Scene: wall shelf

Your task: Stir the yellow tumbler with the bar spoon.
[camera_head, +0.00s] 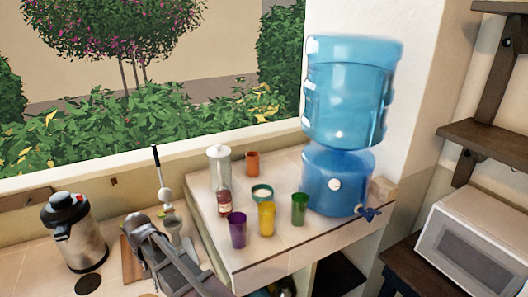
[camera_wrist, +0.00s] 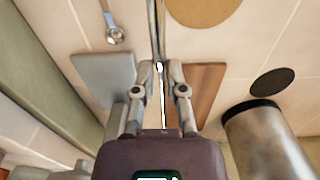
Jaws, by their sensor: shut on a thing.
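The yellow tumbler (camera_head: 266,219) stands upright on the raised white ledge, between a purple tumbler (camera_head: 237,231) and a green tumbler (camera_head: 299,208). My gripper (camera_head: 139,224) is over the lower counter at the left, well apart from the yellow tumbler. In the wrist view my gripper (camera_wrist: 159,75) is shut on a thin metal shaft, which looks like the bar spoon (camera_wrist: 155,25). The spoon's ends are not clear. The yellow tumbler does not show in the wrist view.
A steel flask (camera_head: 74,232) and cutting board (camera_wrist: 207,88) are on the lower counter.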

